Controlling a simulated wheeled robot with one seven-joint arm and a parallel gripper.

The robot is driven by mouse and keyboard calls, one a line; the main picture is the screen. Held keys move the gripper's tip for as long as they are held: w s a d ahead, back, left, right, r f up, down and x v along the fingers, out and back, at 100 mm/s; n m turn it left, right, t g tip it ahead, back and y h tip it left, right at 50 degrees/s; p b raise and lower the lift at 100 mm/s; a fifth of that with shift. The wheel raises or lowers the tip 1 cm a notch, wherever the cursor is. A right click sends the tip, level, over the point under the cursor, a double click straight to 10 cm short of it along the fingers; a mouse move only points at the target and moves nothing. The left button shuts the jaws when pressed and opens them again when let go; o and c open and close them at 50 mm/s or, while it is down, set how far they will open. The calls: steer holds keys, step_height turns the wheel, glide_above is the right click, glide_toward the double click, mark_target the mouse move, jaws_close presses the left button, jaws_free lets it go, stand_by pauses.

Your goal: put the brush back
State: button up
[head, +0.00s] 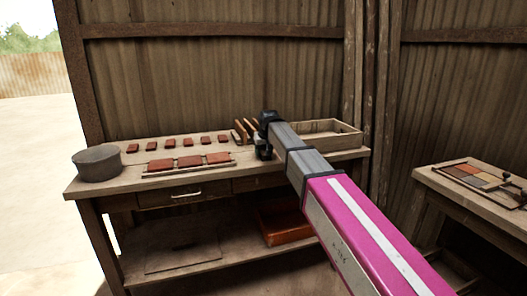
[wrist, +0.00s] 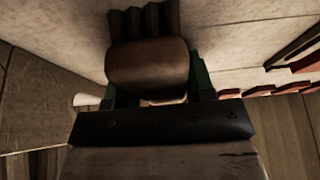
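The brush (wrist: 148,65) shows in the wrist view as a rounded brown block with several dark tufts pointing to the top of the picture. It sits between the two dark green fingers of my gripper (wrist: 157,88), which appear closed against its sides. In the head view my gripper (head: 263,151) is at the bench, right of the row of tiles. The arm and wrist hide the brush there. I cannot tell whether the brush touches the bench top.
The wooden bench (head: 118,184) holds a grey round block (head: 97,163), several red tiles (head: 189,161), upright tile-like pieces (head: 243,130) beside my gripper, and a shallow wooden tray (head: 325,134) to the right. An orange-red bin (head: 285,226) is on the lower shelf. Another table (head: 470,200) stands right.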

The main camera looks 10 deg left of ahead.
steer(key=o, duration=0.4)
steer(key=shift+c, duration=0.2)
steer(key=shift+r, duration=0.1)
steer(key=v, duration=1.2)
steer(key=shift+r, duration=0.1)
